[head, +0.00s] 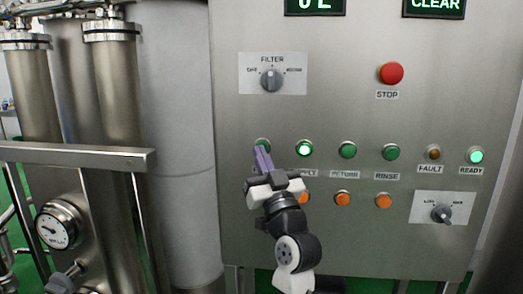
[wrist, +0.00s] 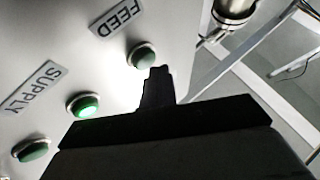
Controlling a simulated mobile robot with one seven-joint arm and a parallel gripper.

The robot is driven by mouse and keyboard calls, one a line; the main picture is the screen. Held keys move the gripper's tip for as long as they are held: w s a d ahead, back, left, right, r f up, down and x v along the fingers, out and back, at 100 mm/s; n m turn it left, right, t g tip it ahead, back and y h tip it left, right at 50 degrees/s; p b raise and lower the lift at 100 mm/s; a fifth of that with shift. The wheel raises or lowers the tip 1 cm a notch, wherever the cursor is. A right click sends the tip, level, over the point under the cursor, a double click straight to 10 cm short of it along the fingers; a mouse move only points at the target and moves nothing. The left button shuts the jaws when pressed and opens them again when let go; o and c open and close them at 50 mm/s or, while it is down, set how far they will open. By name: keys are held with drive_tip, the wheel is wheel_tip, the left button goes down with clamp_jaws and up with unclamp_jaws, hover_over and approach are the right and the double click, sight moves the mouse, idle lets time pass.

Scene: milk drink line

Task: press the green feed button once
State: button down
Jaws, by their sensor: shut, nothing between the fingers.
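The green feed button (head: 262,145) is the leftmost in the row on the steel panel, partly covered by my fingers in the head view. In the wrist view the feed button (wrist: 142,56) looks dark green and unlit, beside its upside-down FEED label (wrist: 115,17). My gripper (head: 262,154) is shut and empty, its fingertips just below and in front of the button. In the wrist view the gripper tip (wrist: 156,72) appears very close to the button's edge. I cannot tell whether they touch.
The lit supply button (head: 304,149) is just right of feed, then the return button (head: 347,150) and rinse button (head: 391,152). Orange buttons (head: 343,199) sit below. A red stop button (head: 391,73) and filter knob (head: 271,80) are higher. Steel pipes (head: 112,90) stand at left.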

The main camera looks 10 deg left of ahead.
drive_tip(key=shift+w, duration=0.55)
idle(0.7)
drive_tip(key=shift+s, duration=0.85)
drive_tip(key=shift+s, duration=2.5)
